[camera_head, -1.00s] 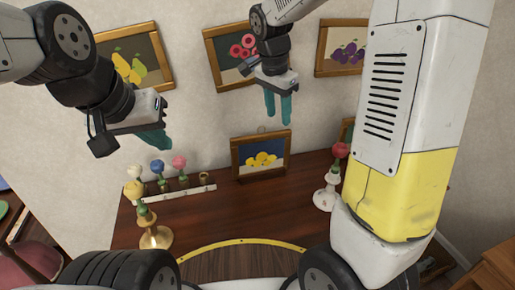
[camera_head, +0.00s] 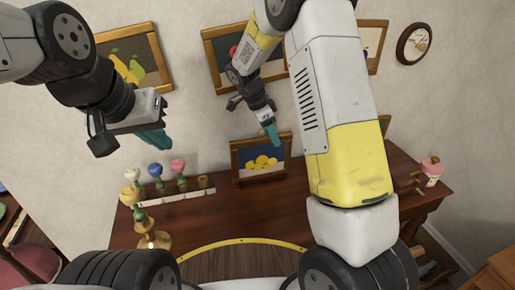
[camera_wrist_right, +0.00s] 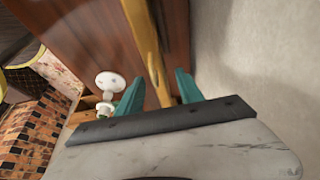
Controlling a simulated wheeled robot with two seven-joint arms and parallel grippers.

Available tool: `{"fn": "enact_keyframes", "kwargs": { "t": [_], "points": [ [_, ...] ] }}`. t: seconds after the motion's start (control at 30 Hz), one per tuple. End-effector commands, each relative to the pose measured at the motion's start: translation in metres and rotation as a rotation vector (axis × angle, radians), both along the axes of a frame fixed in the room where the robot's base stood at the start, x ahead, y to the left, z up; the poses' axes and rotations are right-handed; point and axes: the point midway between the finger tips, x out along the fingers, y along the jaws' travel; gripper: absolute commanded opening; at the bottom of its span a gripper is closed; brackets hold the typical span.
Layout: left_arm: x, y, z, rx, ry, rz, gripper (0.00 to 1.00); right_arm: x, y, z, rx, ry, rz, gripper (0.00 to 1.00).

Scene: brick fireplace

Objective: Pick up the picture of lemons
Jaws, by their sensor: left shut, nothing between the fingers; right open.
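The picture of lemons (camera_head: 262,161) has a wooden frame and yellow lemons on dark blue. It stands upright on the brown table against the wall in the head view. My right gripper (camera_head: 272,134) is at the top edge of its frame, right of the middle. In the right wrist view my right gripper (camera_wrist_right: 158,93) is open, with a wooden frame edge (camera_wrist_right: 146,45) running between its teal fingers. Whether they touch it I cannot tell. My left gripper (camera_head: 156,139) is shut and empty, in the air at the upper left.
The table (camera_head: 215,222) is clear in front of the picture. A white rack (camera_head: 178,197) with several small flowers and a brass candlestick (camera_head: 148,236) stand left. A pink-topped object (camera_head: 432,170) is at the right end. A pear picture (camera_head: 136,62) and a clock (camera_head: 414,44) hang above.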

Motion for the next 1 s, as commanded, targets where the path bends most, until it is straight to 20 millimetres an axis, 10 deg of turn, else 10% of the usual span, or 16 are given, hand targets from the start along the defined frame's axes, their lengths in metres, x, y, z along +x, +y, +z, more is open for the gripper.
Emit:
{"fn": "enact_keyframes", "kwargs": {
  "t": [0.33, 0.57, 1.0],
  "points": [
    [0.0, 0.0, 0.0, 0.0, 0.0, 0.0, 0.0, 0.0006, -0.0034, -0.0105, 0.0, 0.0, 0.002, 0.44],
    [0.0, 0.0, 0.0, 0.0, 0.0, 0.0, 0.0, 0.0006, -0.0034, -0.0102, 0.001, 0.0, 0.002, 0.0],
    [0.0, 0.0, 0.0, 0.0, 0.0, 0.0, 0.0, 0.0011, -0.0033, -0.0056, 0.001, -0.002, 0.002, 0.0]
  ]
}}
